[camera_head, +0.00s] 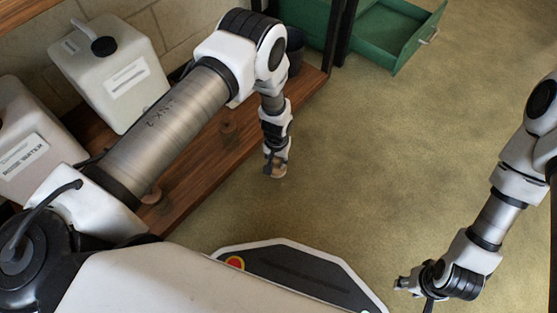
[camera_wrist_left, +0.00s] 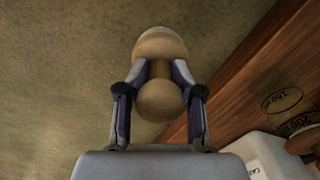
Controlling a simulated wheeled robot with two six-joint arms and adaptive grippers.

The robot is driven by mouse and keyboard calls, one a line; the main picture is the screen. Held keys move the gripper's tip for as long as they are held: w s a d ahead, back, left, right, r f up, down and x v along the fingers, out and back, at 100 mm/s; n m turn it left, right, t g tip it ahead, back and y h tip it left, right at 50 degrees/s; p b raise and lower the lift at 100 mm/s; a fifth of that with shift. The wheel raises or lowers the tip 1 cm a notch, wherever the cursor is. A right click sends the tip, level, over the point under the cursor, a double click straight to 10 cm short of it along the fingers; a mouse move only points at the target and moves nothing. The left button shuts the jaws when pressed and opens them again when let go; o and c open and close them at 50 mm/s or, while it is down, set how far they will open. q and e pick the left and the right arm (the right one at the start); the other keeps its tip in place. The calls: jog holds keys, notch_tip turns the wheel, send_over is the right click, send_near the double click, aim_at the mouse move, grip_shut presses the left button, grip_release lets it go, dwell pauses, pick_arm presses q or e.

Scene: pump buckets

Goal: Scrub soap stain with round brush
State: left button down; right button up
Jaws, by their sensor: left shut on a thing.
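My left gripper (camera_head: 275,163) hangs over the floor just right of the wooden shelf's edge. In the left wrist view its two fingers are shut on the round brush (camera_wrist_left: 159,98), a tan wooden piece with a ball-shaped knob and a wider, paler rounded end beyond the fingertips. In the head view the brush is small and mostly hidden by the fingers. My right gripper (camera_head: 408,286) is low at the right, small and partly hidden by its wrist, so its opening is unclear. I cannot make out a soap stain in either view.
A wooden shelf (camera_head: 190,195) runs along the left, with two white jugs (camera_head: 115,75) (camera_head: 25,145) on it. A green drawer (camera_head: 385,30) stands open at the back. The greenish-brown floor (camera_head: 400,150) between the arms is clear.

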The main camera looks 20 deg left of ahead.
pick_arm(q)
jog(key=shift+r+p, duration=0.5)
jog(key=shift+r, duration=0.4)
jog(key=shift+f, duration=0.15)
notch_tip(320, 180, down, 6)
jog(key=b, duration=0.5)
jog(key=shift+f+b, duration=0.9)
dwell(0.3)
jog(key=shift+d, duration=0.1)
